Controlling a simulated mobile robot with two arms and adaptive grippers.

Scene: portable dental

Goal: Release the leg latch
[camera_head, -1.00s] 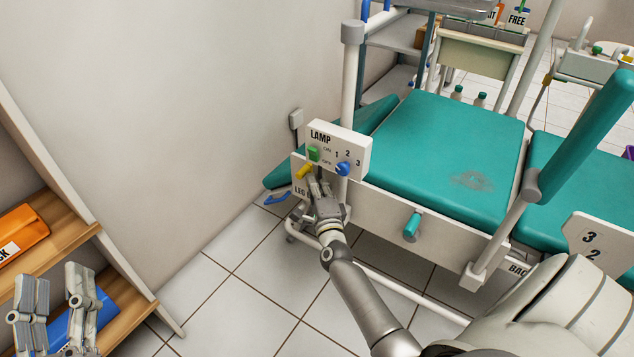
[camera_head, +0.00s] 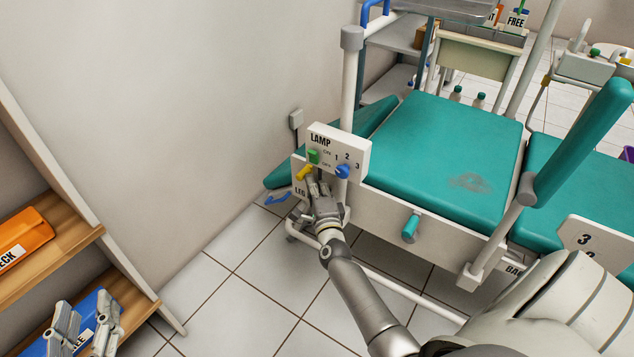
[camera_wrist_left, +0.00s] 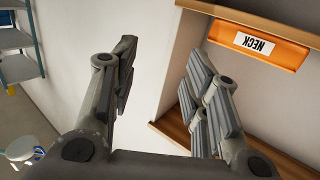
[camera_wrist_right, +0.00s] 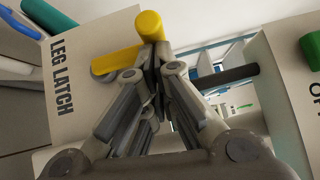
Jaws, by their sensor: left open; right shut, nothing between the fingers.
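The leg latch is a yellow lever (camera_head: 305,173) on a white panel marked LEG LATCH, under the lamp box on the chair's near left side. In the right wrist view the yellow lever (camera_wrist_right: 117,60) has a raised rounded end, and the panel (camera_wrist_right: 65,85) lies to its left. My right gripper (camera_head: 313,184) is shut and empty, its fingertips (camera_wrist_right: 153,62) right beside the lever; I cannot tell whether they touch. My left gripper (camera_head: 85,322) is open and empty, low by the wooden shelf, far from the latch.
The lamp box (camera_head: 339,150) with a green switch (camera_head: 314,156) and blue knob (camera_head: 343,170) sits just above the latch. A blue lever (camera_head: 278,198) is below left. The shelf (camera_head: 55,245) holds an orange NECK item (camera_wrist_left: 258,43) and a blue one. Floor between is clear.

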